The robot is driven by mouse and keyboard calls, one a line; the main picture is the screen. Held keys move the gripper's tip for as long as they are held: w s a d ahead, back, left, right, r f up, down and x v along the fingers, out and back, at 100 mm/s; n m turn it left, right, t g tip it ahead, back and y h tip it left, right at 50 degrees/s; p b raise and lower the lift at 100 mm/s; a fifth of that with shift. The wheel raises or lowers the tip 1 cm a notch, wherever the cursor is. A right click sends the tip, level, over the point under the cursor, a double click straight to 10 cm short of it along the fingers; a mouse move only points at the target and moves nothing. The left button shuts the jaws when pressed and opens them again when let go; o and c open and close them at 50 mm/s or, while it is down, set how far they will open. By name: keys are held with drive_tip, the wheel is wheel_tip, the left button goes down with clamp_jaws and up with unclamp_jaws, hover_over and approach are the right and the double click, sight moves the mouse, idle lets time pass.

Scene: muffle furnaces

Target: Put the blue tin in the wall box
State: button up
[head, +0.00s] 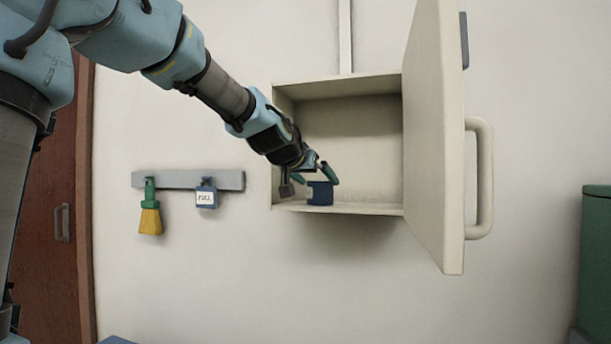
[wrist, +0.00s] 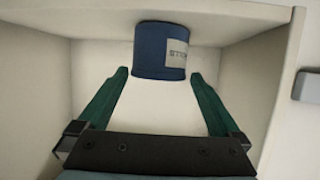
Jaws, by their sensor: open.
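The blue tin (head: 320,194) stands on the floor of the open wall box (head: 350,88), in its left part. In the wrist view the tin (wrist: 152,52) shows a pale label with dark letters, partly turned away. My gripper (head: 318,181) reaches into the box from the upper left. Its green fingers are spread in the wrist view (wrist: 159,74), with a clear gap on each side of the tin. The tin sits at the level of the fingertips, and neither finger touches it. The box door (head: 432,140) stands wide open to the right.
The door's large handle (head: 483,180) sticks out to the right. A green cabinet (head: 595,260) stands at the far right. The box's right side is empty.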

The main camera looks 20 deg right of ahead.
drive_tip(key=shift+s+a+r+b, duration=0.1)
drive_tip(key=shift+s+a+b, duration=0.25)
drive_tip(key=shift+a+b, duration=0.15)
drive_tip(key=shift+s+a+b, duration=0.25)
drive_tip(key=shift+s+b, duration=0.05)
drive_tip(key=shift+b, duration=0.2)
drive_tip(key=shift+r+b+v, duration=0.25)
drive_tip(key=shift+b+v, duration=1.5)
drive_tip(key=shift+v, duration=0.5)
drive_tip(key=shift+d, duration=0.1)
